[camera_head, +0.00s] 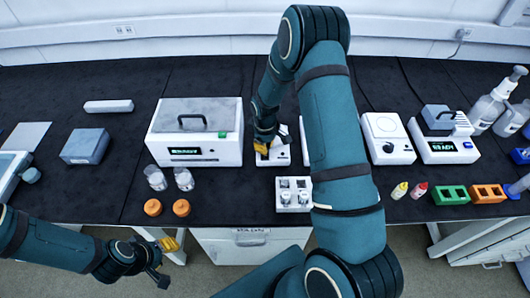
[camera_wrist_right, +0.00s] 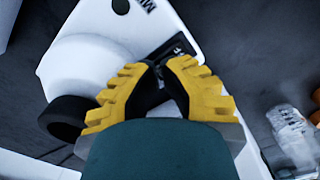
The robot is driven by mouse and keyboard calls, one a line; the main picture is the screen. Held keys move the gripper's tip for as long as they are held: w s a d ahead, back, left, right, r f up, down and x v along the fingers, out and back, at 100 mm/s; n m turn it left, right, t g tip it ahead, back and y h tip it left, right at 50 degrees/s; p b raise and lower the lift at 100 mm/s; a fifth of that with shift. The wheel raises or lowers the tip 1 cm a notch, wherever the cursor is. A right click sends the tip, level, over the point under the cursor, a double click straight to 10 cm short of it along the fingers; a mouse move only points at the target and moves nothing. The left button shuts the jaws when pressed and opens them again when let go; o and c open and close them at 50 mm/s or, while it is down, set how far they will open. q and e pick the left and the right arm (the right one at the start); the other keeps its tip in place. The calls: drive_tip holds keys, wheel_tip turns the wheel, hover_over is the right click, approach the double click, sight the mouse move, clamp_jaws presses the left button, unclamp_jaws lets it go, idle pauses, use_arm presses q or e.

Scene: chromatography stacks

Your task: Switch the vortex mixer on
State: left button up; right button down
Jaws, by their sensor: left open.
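The vortex mixer is a small white device (camera_head: 279,157) on the dark bench in the head view, mostly covered by my right gripper (camera_head: 264,147). In the right wrist view its white body (camera_wrist_right: 84,20) fills the upper left, with a round white part, a dark ring and partly visible lettering. A dark switch panel (camera_wrist_right: 181,47) shows just beyond the fingertips. My right gripper (camera_wrist_right: 162,66) has its yellow fingertips together at this panel; contact cannot be told. My left gripper (camera_head: 163,258) is open and empty, low at the bench's front edge.
A white box with a grey lid (camera_head: 190,150) stands left of the mixer. A white rack with vials (camera_head: 293,205) stands in front of it. Glass beakers (camera_head: 184,179) and orange caps (camera_head: 181,208) are at front left. Other white instruments (camera_head: 387,152) stand to the right.

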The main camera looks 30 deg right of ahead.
drive_tip(key=shift+r+p, duration=2.1)
drive_tip(key=shift+r, duration=1.35)
